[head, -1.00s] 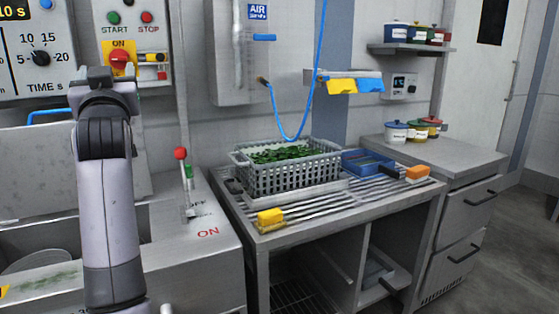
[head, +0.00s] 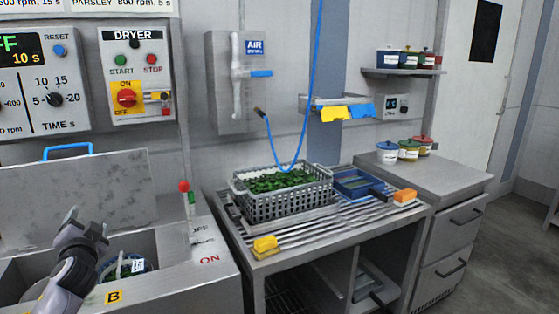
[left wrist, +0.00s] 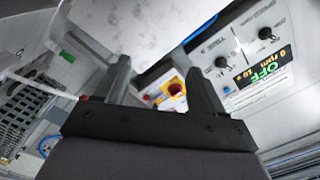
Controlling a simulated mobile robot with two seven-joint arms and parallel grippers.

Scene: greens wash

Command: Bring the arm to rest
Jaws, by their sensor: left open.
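My left gripper (head: 84,222) is at the lower left of the head view, in front of the raised grey lid (head: 75,190) of the wash machine and above its open basin. It is open, with nothing between its fingers. In the left wrist view, the two dark fingers (left wrist: 160,85) stand apart, and the tilted control panel shows beyond them. My right gripper is in neither view.
A grey crate of greens (head: 285,198) stands on the slatted table, with a blue tray (head: 360,183) beside it. A lever with a red knob (head: 184,187) stands right of the basin. The dryer panel (head: 137,85) is on the wall behind.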

